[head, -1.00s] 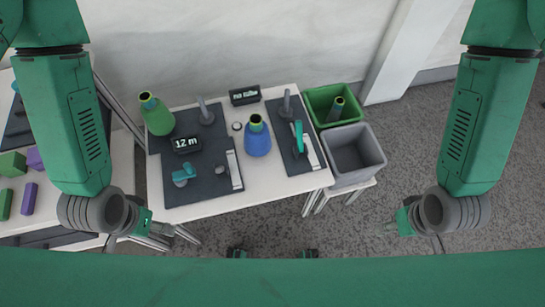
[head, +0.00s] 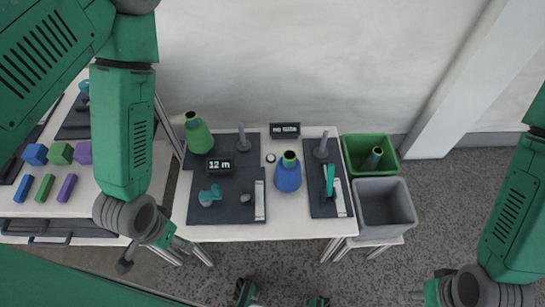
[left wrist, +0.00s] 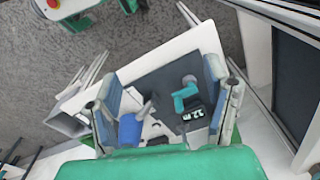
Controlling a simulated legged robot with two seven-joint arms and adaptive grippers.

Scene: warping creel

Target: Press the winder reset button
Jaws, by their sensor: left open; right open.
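A small round pale button (head: 270,158) sits on the white table, between the "12 m" display (head: 220,166) and the blue cone (head: 288,174). It is the likeliest reset button, though no label on it is readable. A small grey knob (head: 245,198) is on the dark mat in front. My left gripper (head: 172,244) is at the table's front left corner, apart from the button. In the left wrist view its fingers (left wrist: 160,92) are open and empty, with the mat and display beyond. My right gripper (head: 422,297) is open, low at the right, partly cut off by the frame's lower edge.
A green cone (head: 198,135), a teal device (head: 209,196) and grey posts stand on the table. A second dark display (head: 285,130) is at the back. Green (head: 350,152) and grey (head: 385,204) bins stand right. Coloured blocks (head: 60,153) lie on the left table.

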